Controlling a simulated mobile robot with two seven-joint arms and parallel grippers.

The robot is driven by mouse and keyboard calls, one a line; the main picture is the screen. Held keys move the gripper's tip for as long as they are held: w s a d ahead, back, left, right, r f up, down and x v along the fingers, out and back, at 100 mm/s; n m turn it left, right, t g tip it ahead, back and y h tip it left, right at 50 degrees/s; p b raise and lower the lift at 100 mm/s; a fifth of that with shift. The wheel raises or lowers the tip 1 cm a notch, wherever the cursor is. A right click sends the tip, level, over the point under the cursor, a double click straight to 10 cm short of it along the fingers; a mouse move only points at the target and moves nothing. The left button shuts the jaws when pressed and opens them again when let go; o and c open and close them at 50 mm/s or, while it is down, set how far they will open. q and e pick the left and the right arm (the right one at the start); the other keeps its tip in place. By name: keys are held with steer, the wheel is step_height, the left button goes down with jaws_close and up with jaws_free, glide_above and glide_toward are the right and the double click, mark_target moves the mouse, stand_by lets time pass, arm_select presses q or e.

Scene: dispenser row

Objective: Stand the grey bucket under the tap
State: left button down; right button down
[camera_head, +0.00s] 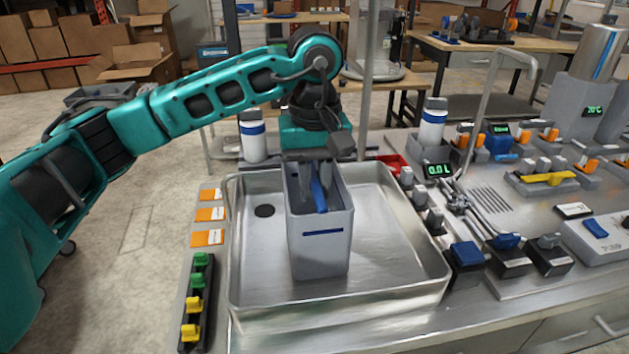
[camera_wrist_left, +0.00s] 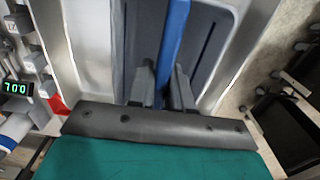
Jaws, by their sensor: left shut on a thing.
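The grey bucket (camera_head: 321,255), a tall box shape with a blue stripe, is upright over the middle of the steel basin (camera_head: 405,265). I cannot tell whether its bottom touches the basin floor. My left gripper (camera_head: 316,192) reaches down into its open top and is shut on its blue handle bar (camera_head: 320,196). In the left wrist view, the left gripper's fingers (camera_wrist_left: 167,88) sit on both sides of the blue bar (camera_wrist_left: 172,45), with the bucket walls (camera_wrist_left: 207,50) around. A bent metal tap pipe (camera_head: 487,105) rises right of the basin. My right gripper is not in view.
A thin upright pole (camera_head: 365,90) stands behind the basin. White bottles (camera_head: 253,138) stand at the back. The basin floor is clear around the bucket.

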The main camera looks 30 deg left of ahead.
arm_select(q)
steer(key=c, duration=1.5)
jaws_free()
steer(key=shift+f, duration=0.15)
steer(key=o, duration=0.5)
steer(key=shift+c, duration=0.2)
steer(key=shift+r, duration=0.3)
step_height(320, 180, up, 12)
steer(key=p, duration=0.1)
steer(key=shift+s+f, duration=0.1)
steer(key=shift+f, duration=0.05)
